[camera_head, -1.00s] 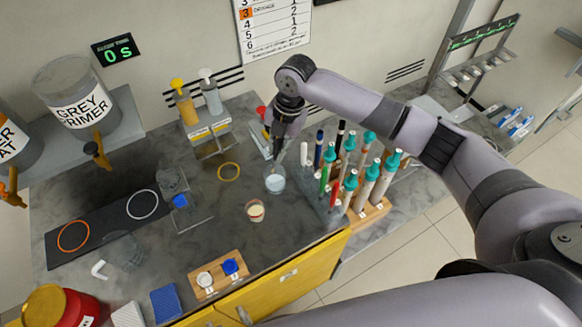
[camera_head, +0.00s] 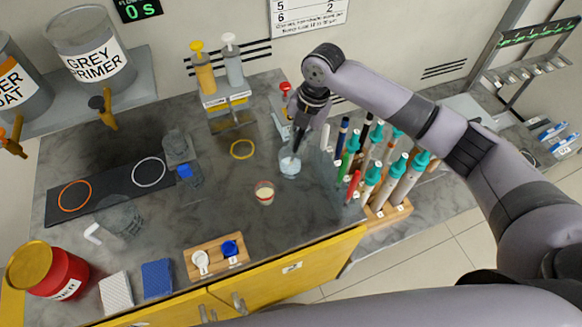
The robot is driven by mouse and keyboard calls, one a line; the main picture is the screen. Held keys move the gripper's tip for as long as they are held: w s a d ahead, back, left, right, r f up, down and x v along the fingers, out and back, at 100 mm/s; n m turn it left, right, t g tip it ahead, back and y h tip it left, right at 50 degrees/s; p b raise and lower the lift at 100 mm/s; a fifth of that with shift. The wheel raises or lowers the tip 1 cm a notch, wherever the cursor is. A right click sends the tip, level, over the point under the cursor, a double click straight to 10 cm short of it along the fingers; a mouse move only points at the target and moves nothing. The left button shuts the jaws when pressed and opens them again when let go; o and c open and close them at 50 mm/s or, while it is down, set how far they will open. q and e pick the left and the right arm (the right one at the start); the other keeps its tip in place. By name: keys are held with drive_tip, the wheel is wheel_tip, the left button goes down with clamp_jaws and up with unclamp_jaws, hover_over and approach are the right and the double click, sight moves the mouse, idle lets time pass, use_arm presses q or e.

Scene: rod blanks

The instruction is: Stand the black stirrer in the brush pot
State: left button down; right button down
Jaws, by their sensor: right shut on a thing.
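My right gripper (camera_head: 300,119) points down at the back middle of the counter, shut on a slim dark thing, seemingly the black stirrer (camera_head: 297,141). The stirrer's lower end is at the mouth of a clear glass with pale contents (camera_head: 289,167). I cannot tell whether its tip is inside or above it. Right of the glass, several slim rods in white, blue, black, green and red stand close together, around what looks like a clear holder. I cannot tell for sure which vessel is the brush pot. My left gripper is not in view.
Teal-topped tubes stand in a wooden rack (camera_head: 396,214) at right. A small cup (camera_head: 265,193) stands in front of the glass. Pump bottles (camera_head: 203,68) are behind, with a yellow ring (camera_head: 242,149) nearby. A red tub (camera_head: 58,272) is front left. The counter's middle is clear.

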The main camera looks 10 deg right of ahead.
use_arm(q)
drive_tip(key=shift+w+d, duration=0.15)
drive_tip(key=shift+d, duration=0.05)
use_arm(e)
drive_tip(key=c, duration=2)
unclamp_jaws()
drive_tip(key=o, duration=0.4)
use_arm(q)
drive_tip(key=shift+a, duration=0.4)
use_arm(e)
drive_tip(key=shift+o, duration=0.2)
drive_tip(key=shift+r, duration=0.1)
wheel_tip(320, 180, up, 12)
drive_tip(key=d, duration=0.2)
drive_tip(key=shift+d, duration=0.15)
drive_tip(key=shift+s+f, duration=0.1)
drive_tip(key=shift+f, duration=0.1)
